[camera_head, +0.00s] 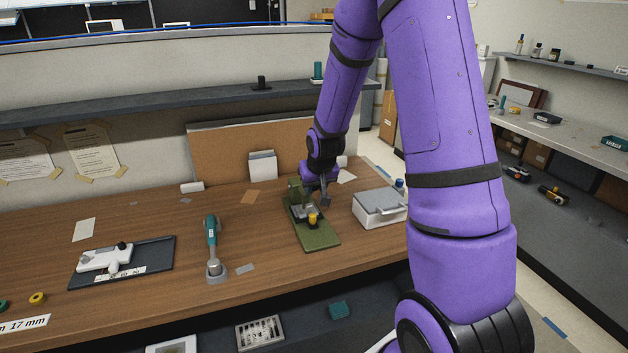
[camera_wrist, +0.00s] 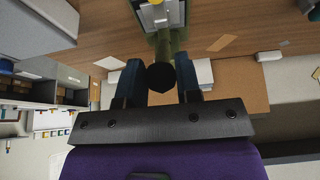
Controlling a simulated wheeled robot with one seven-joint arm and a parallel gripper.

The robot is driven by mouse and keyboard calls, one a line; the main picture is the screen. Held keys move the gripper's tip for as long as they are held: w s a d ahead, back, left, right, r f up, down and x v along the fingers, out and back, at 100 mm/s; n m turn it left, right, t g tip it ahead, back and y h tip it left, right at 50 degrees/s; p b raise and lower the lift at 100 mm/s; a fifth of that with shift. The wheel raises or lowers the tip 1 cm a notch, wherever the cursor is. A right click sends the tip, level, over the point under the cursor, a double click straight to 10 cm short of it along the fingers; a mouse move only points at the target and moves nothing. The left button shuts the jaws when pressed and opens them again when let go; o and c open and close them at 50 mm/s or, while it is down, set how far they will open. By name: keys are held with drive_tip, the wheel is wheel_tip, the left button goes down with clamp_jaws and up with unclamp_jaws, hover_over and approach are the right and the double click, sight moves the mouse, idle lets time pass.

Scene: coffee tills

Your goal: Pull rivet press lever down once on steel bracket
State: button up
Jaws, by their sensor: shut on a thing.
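The green rivet press (camera_head: 323,238) stands on the wooden bench, on a long green base with a yellow part at its front. A grey metal piece, likely the steel bracket (camera_head: 302,212), lies on the press; it also shows at the top of the wrist view (camera_wrist: 155,17). My gripper (camera_head: 325,198) is at the press's back right. In the wrist view my gripper's fingers (camera_wrist: 160,70) are on both sides of the round black lever knob (camera_wrist: 160,77), shut on it. The knob hides part of the lever behind it.
A grey-white lidded box (camera_head: 380,209) stands close right of the press. A teal-handled tool (camera_head: 211,238) stands on its holder to the left, and a dark tray (camera_head: 150,258) lies farther left. A brown board (camera_head: 225,150) and white box (camera_head: 262,166) stand behind.

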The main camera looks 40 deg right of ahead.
drive_tip(key=shift+s+f, duration=0.2)
drive_tip(key=shift+f, duration=0.1)
drive_tip(key=shift+r, duration=0.1)
drive_tip(key=shift+w+d+r, duration=0.2)
drive_tip(key=shift+w+r, duration=0.65)
drive_tip(key=shift+r, duration=0.1)
drive_tip(key=shift+w+d+r, duration=0.25)
drive_tip(key=shift+w+r, duration=0.6)
drive_tip(key=shift+r, duration=0.1)
drive_tip(key=shift+w+d+r, duration=0.2)
drive_tip(key=shift+w+r, duration=0.65)
drive_tip(key=shift+r, duration=0.1)
drive_tip(key=shift+w+d+r, duration=0.2)
drive_tip(key=shift+w+r, duration=0.35)
drive_tip(key=shift+w, duration=0.15)
drive_tip(key=o, duration=0.8)
drive_tip(key=shift+s, duration=0.1)
